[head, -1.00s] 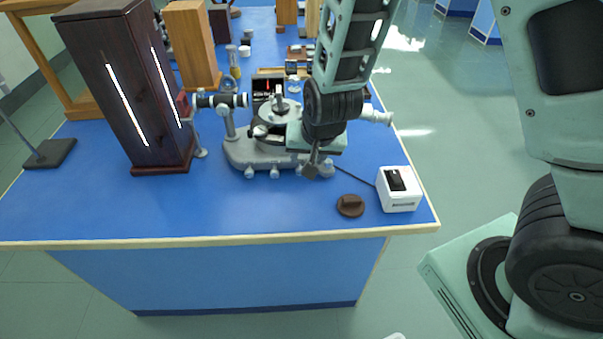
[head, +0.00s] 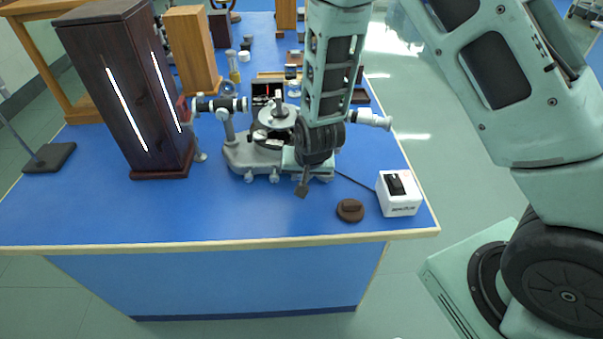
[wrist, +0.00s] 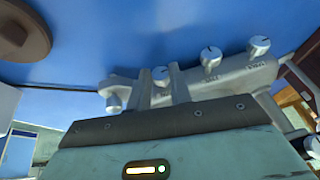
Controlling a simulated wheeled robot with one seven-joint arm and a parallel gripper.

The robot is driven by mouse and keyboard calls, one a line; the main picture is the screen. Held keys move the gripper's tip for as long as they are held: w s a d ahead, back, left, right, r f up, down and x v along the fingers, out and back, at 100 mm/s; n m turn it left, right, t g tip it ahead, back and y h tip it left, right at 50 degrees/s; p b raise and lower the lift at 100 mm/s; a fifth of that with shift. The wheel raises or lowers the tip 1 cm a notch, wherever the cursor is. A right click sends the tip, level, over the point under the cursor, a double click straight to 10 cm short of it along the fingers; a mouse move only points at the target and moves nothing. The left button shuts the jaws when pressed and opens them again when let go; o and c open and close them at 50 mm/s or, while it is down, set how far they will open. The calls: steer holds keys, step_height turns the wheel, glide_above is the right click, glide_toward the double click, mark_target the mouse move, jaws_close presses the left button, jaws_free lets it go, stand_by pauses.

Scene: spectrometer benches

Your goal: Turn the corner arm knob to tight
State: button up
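The spectrometer (head: 240,155), a grey metal instrument with a round table and tubes, stands on the blue bench. Pale round knobs line its base in the wrist view: one near the middle (wrist: 160,75), one right of it (wrist: 210,56) and one further right (wrist: 259,45). Another pale knob (wrist: 112,98) sits at the left. Lettering beside the knobs is too small to read. My gripper (wrist: 163,86) has its two fingers apart, one each side of the middle knob in the picture. Contact cannot be told.
A white switch box (head: 398,193) and a round brown piece (head: 350,211) are right of the spectrometer near the front edge. A tall dark lamp housing (head: 125,95) stands left. The bench front left (head: 130,212) is clear.

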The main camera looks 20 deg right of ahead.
jaws_close()
steer(key=shift+d+f+y+b, duration=0.1)
steer(key=shift+f+y+b, duration=0.25)
steer(key=shift+b, duration=0.8)
steer(key=shift+r+y+b, duration=0.1)
steer(key=shift+y+b, duration=0.15)
steer(key=shift+b, duration=0.45)
steer(key=shift+s, duration=0.1)
steer(key=shift+r, duration=0.2)
steer(key=o, duration=0.7)
jaws_free()
